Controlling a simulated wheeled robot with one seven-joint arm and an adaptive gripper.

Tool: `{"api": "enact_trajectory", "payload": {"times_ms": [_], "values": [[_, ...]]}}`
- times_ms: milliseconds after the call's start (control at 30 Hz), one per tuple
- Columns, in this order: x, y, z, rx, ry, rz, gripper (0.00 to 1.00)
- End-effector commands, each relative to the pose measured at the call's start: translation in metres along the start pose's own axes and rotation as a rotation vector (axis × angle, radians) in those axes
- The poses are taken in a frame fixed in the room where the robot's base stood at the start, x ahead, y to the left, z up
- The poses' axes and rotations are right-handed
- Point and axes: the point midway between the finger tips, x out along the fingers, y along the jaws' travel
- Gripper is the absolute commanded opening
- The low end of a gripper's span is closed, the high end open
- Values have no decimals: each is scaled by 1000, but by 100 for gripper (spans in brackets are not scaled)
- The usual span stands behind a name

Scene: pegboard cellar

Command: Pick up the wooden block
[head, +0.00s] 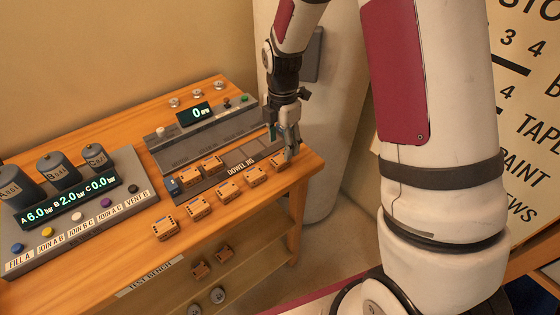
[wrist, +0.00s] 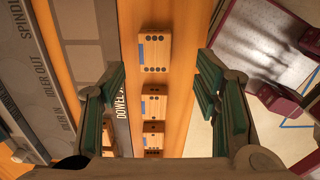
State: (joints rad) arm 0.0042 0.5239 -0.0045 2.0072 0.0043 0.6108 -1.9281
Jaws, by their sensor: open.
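Several wooden blocks with dark dots and blue marks lie on the bench. The rightmost block (head: 279,163) of the front row is close to my gripper (head: 290,150), whose fingers partly overlap it in the head view. In the wrist view the largest block (wrist: 155,52) lies between the lines of the two fingers, with clear space on both sides. My gripper (wrist: 163,72) is open and empty in that view, with green pads. Whether the fingertips reach down beside the block is hard to tell.
A dowel jig panel (head: 195,188) lies behind the row and holds two blocks (head: 212,165). A neighbouring block (head: 254,176) stands close in the row. Canisters (head: 58,168) and a button console are at the left. The bench's right edge (head: 316,165) is near my gripper.

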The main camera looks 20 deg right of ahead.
Motion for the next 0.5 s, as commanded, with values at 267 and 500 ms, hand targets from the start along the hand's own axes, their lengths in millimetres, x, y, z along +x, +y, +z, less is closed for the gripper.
{"api": "enact_trajectory", "payload": {"times_ms": [267, 500], "values": [[20, 1, -1, 1, 0, -2, 57], [52, 6, -2, 2, 0, -3, 57]]}}
